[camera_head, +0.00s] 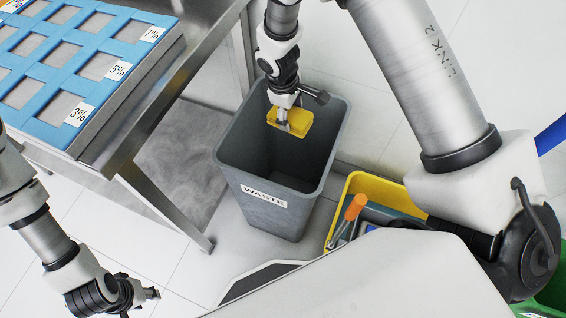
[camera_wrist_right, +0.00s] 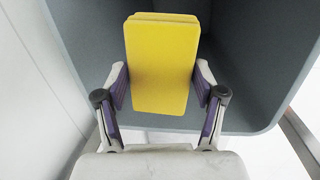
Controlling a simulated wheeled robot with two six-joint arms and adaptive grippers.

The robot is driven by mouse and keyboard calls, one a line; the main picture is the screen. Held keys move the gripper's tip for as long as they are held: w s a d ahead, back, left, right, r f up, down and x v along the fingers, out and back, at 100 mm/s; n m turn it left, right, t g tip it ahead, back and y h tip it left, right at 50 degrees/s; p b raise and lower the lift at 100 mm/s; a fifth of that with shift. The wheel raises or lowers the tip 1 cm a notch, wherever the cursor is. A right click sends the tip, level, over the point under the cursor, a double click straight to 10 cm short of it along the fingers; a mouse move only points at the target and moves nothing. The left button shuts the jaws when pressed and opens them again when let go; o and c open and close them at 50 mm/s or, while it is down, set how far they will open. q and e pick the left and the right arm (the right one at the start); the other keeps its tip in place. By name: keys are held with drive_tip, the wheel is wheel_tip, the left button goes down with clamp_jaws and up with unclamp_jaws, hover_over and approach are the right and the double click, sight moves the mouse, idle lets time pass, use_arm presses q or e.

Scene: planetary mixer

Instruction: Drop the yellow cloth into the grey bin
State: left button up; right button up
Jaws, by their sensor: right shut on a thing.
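The yellow cloth (camera_head: 291,121) is a folded flat block in the head view. My right gripper (camera_head: 286,126) is shut on it and holds it over the open mouth of the grey bin (camera_head: 262,199), which has a WASTE label. In the right wrist view the yellow cloth (camera_wrist_right: 161,62) sits between the two fingers of my right gripper (camera_wrist_right: 163,88), with the bin's inner walls (camera_wrist_right: 250,65) behind it. My left gripper (camera_head: 148,295) is empty at the lower left, away from the bin; its fingers are too small to judge.
A steel table (camera_head: 170,85) with a blue compartment tray (camera_head: 100,70) stands at the left of the bin. A yellow container (camera_head: 372,184) with an orange-handled tool (camera_head: 354,207) stands right of the bin. A green container (camera_head: 545,300) shows at the lower right.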

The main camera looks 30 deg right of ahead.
wheel_tip(320, 180, down, 2)
drive_tip(key=shift+b, duration=0.45)
drive_tip(key=shift+r, duration=0.1)
drive_tip(key=o, duration=1.2)
drive_tip(key=shift+c, duration=0.2)
wheel_tip(320, 180, up, 12)
drive_tip(key=a, duration=0.2)
drive_tip(key=shift+s, duration=0.1)
